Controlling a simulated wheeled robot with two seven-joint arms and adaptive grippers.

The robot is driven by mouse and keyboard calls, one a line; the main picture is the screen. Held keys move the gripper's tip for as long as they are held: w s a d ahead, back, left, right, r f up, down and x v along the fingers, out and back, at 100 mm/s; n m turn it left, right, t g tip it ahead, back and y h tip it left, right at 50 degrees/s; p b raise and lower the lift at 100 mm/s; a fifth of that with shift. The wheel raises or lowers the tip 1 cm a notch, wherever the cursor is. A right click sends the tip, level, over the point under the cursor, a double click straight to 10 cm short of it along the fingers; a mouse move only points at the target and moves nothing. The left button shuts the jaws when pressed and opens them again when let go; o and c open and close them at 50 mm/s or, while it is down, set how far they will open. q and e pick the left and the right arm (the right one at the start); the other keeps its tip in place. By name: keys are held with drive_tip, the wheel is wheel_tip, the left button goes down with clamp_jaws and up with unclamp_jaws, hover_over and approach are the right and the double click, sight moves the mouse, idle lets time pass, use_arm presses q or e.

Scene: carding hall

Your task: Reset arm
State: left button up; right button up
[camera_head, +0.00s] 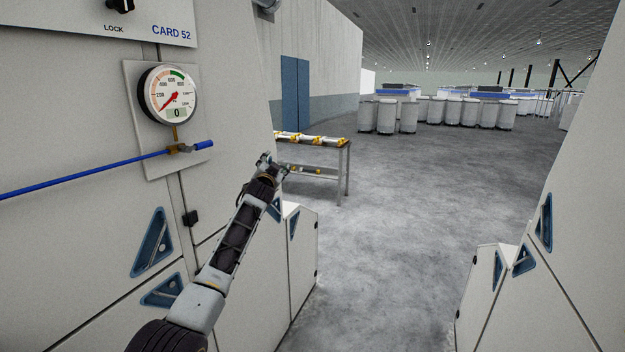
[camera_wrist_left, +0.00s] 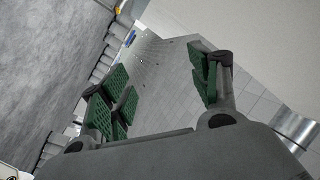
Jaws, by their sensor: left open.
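My left arm comes in from the bottom left of the head view and reaches forward and up. My left gripper (camera_head: 270,162) is at its far end, in front of the edge of the card machine. In the left wrist view my left gripper (camera_wrist_left: 160,85) has its two green-padded fingers spread apart with nothing between them. My right gripper does not show in either view.
The CARD 52 machine (camera_head: 235,100) stands close on the left, with a pressure gauge (camera_head: 168,95) and a blue pipe (camera_head: 85,178). A table with yellow items (camera_head: 345,150) stands beyond my gripper. Another pale machine (camera_head: 580,210) is on the right. The grey floor (camera_head: 410,220) between is clear. Several white cans (camera_head: 455,111) stand far back.

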use_arm(q)
drive_tip(key=s+a+f+n+g, duration=0.2)
drive_tip(key=f, duration=1.6)
drive_tip(key=s+a+f+n+g, duration=0.1)
drive_tip(key=s+f+n+g, duration=0.15)
drive_tip(key=f, duration=1.45)
drive_tip(key=s+a+f+g, duration=0.1)
drive_tip(key=s+f, duration=0.5)
drive_tip(key=f, duration=0.4)
drive_tip(key=s+a+f+g, duration=0.2)
drive_tip(key=s+f, duration=0.4)
drive_tip(key=f, duration=0.4)
drive_tip(key=s+a+f+g, duration=0.1)
drive_tip(key=s+f, duration=0.5)
drive_tip(key=f, duration=0.4)
drive_tip(key=s+a+f+n+g, duration=0.1)
drive_tip(key=s+a+f+g, duration=0.1)
drive_tip(key=s+f, duration=1)
drive_tip(key=s+a+f+g, duration=0.25)
drive_tip(key=s+f, duration=0.55)
drive_tip(key=s, duration=0.8)
drive_tip(key=s+f+g, duration=0.2)
drive_tip(key=s+f, duration=0.2)
drive_tip(key=s, duration=1.4)
drive_tip(key=s+a+f+g+y, duration=0.1)
drive_tip(key=s+f, duration=0.4)
drive_tip(key=s, duration=1.4)
drive_tip(key=shift+a+f+g, duration=0.15)
drive_tip(key=shift+f+g, duration=0.05)
drive_tip(key=shift+g, duration=0.7)
